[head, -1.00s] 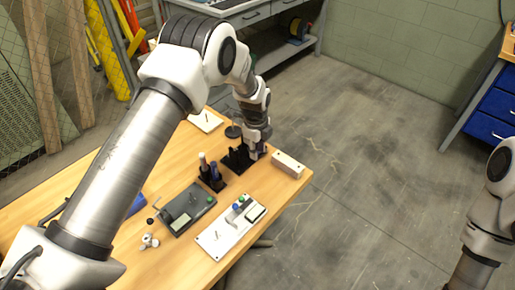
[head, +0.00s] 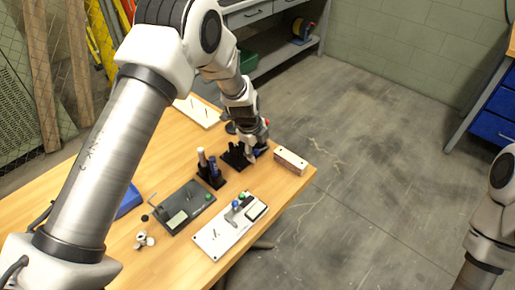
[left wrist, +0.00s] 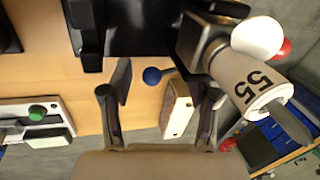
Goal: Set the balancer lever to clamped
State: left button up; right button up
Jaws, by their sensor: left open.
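My left gripper (head: 252,150) is low over the back right of the wooden table, beside a black rack (head: 233,157). In the left wrist view its two fingers (left wrist: 158,112) are apart with nothing held between them. A blue ball knob (left wrist: 152,75) shows beyond the fingertips, apart from them; its stem runs to the right and is partly hidden. A white panel (head: 226,236) with a blue-knobbed lever (head: 235,204) and green button lies nearer on the table. I cannot tell which lever is the balancer's. My right gripper is out of view.
A beige block (head: 291,160) stands at the table's right edge, close to the gripper. A dark panel (head: 180,216), a small three-lobed knob (head: 144,240) and a holder with upright handles (head: 210,174) stand nearby.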

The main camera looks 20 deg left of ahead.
pick_arm(q)
jog(key=v, duration=1.2)
